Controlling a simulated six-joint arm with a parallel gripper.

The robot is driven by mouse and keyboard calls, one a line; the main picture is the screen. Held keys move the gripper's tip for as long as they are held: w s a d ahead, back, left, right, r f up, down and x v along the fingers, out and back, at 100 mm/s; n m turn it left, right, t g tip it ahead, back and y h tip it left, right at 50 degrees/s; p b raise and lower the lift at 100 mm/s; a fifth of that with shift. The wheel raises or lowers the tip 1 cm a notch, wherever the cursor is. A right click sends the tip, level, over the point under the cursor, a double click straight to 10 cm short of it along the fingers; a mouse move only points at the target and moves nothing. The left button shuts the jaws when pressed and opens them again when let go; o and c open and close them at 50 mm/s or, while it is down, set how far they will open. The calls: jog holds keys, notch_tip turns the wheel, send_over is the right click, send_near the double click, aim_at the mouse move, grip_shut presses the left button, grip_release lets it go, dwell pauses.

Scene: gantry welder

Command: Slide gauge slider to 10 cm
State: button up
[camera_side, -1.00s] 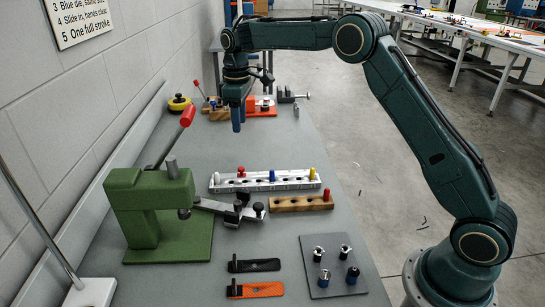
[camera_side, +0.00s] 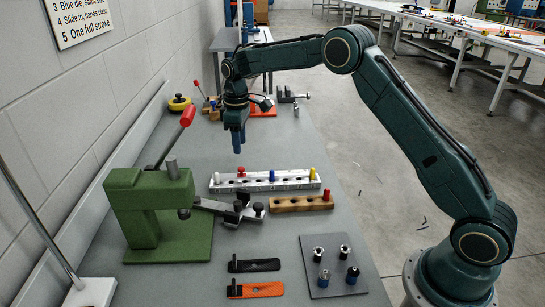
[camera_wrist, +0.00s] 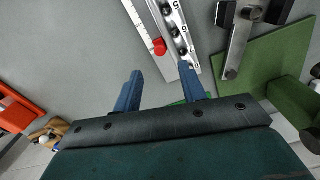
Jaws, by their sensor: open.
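A pale rail (camera_side: 285,186) with a row of numbered holes lies across the bench in the side view. A ruler-like scale (camera_wrist: 136,14) runs along it in the wrist view. A red knob (camera_side: 241,172) stands at the rail's left part; it also shows in the wrist view (camera_wrist: 159,47), beside the scale, and looks like the gauge slider. I cannot read its setting. My gripper (camera_side: 238,145) points down behind the red knob, above the bench and apart from it. In the wrist view its blue fingers (camera_wrist: 160,80) are spread and empty.
A green press (camera_side: 150,205) with a red-handled lever stands left. A metal arm with black knobs (camera_side: 235,208) and a wooden block (camera_side: 300,202) lie in front of the rail. A grey plate with studs (camera_side: 335,268) is at front right. Bare bench lies behind the rail.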

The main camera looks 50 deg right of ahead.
aim_at(241, 168)
jog(key=shift+f, duration=3.9)
grip_shut()
